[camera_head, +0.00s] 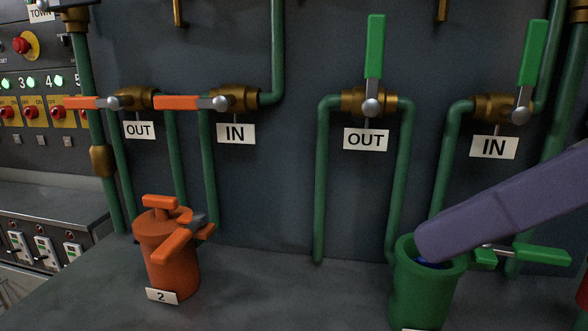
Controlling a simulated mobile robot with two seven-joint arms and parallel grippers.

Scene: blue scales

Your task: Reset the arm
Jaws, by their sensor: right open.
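My right arm comes in from the right as a purple, round-ended form. Its end, with my right gripper (433,247), is at the mouth of the green canister (425,295) at the lower right. The gripper is open, but its fingers are not clearly visible. A bit of blue shows inside the canister's mouth below it; I cannot tell what it is. Whether the arm touches the rim cannot be told. My left gripper is not in view.
An orange canister (170,258) labelled 2 stands at left. Orange handles (190,103) lie level on the left pipes; green handles (375,48) stand upright on the right pipes. A green side handle (541,253) is close under my arm. Counter between the canisters is clear.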

